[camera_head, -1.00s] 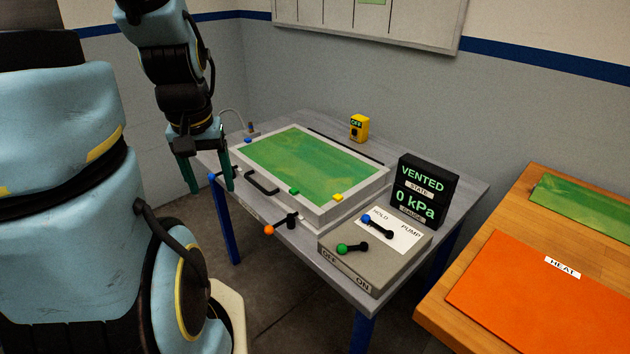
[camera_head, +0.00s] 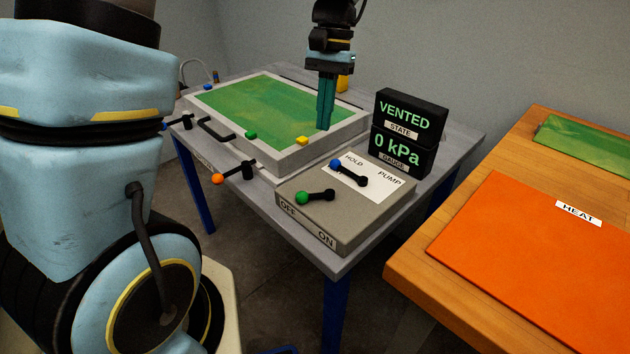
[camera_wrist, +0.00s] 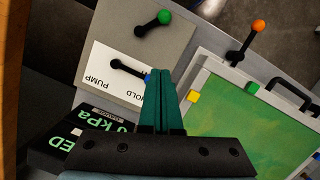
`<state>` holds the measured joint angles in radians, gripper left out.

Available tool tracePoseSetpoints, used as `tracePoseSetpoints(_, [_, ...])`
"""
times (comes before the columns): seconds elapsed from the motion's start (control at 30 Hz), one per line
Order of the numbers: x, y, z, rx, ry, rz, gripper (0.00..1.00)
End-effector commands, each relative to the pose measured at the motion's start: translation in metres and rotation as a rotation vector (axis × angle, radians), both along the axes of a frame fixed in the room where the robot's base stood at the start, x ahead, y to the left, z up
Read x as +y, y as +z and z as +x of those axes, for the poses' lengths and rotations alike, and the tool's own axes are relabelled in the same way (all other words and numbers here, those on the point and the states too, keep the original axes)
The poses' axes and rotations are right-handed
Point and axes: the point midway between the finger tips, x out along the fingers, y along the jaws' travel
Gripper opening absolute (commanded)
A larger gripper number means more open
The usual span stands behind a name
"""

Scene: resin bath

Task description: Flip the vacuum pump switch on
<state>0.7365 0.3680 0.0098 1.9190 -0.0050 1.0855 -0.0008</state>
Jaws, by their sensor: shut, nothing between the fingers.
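The grey control box (camera_head: 345,225) on the grey table carries a green-knobbed lever (camera_head: 315,197) above an OFF/ON label. The green knob sits at the OFF end. A blue-knobbed lever (camera_head: 350,172) lies between the HOLD and PUMP labels, with its knob at the HOLD side. The display (camera_head: 405,120) reads VENTED and 0 kPa. My gripper (camera_head: 323,128) is shut and empty, pointing down near the right end of the green-topped frame, behind the box. In the wrist view the fingers (camera_wrist: 165,75) partly cover the HOLD label and blue knob; the green knob (camera_wrist: 164,17) is clear.
The frame (camera_head: 290,157) has a black handle, coloured clips and an orange-knobbed lever (camera_head: 235,173) at its front. A yellow block stands partly hidden behind my gripper. At right, a wooden table (camera_head: 420,250) holds an orange HEAT mat (camera_head: 520,260).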

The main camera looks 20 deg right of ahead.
Motion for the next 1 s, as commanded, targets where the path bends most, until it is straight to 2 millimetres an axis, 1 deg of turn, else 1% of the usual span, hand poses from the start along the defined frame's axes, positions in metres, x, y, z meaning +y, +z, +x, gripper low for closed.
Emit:
tracePoseSetpoints(0.23, [0.001, 0.001, 0.000, 0.000, 0.001, 0.000, 0.00])
tracePoseSetpoints(0.37, [0.002, -0.005, -0.001, 0.001, 0.001, 0.001, 0.00])
tracePoseSetpoints(0.47, [0.004, -0.016, -0.003, 0.003, 0.002, 0.003, 0.00])
tracePoseSetpoints(0.57, [0.007, -0.033, -0.006, 0.003, 0.002, 0.004, 0.00])
tracePoseSetpoints(0.9, [0.017, -0.100, -0.018, 0.003, 0.002, 0.004, 0.00])
tracePoseSetpoints(0.93, [0.021, -0.097, -0.023, 0.001, 0.002, 0.002, 0.00])
tracePoseSetpoints(1.0, [0.028, -0.099, -0.031, 0.001, 0.002, 0.000, 0.00])
